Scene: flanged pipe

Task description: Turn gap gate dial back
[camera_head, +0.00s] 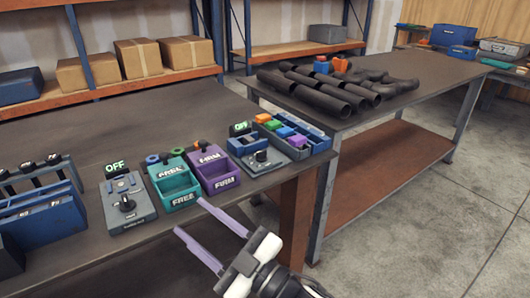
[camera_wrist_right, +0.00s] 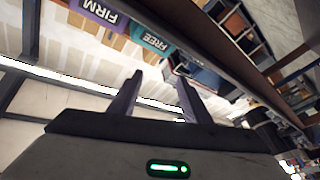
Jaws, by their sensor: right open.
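A grey control box (camera_head: 130,208) with a black dial (camera_head: 127,203) stands near the front edge of the left table, with a lit sign reading "OFF" (camera_head: 116,167) behind it. A second dial (camera_head: 261,156) sits on a small grey box farther right, near a green-lit sign (camera_head: 240,128). I cannot tell from lettering which one is the gap gate dial. My right gripper (camera_head: 190,217) is open and empty, its purple fingers in front of the table edge, apart from both dials. Its fingers also show in the right wrist view (camera_wrist_right: 154,76). My left gripper is not in view.
A teal "FREE" bin (camera_head: 180,199) and a purple "FIRM" bin (camera_head: 220,185) stand between the dials. Blue racks (camera_head: 45,215) are at left, and a tray of coloured blocks (camera_head: 290,146) is at right. Dark pipes (camera_head: 322,97) lie on the second table. The table behind the boxes is clear.

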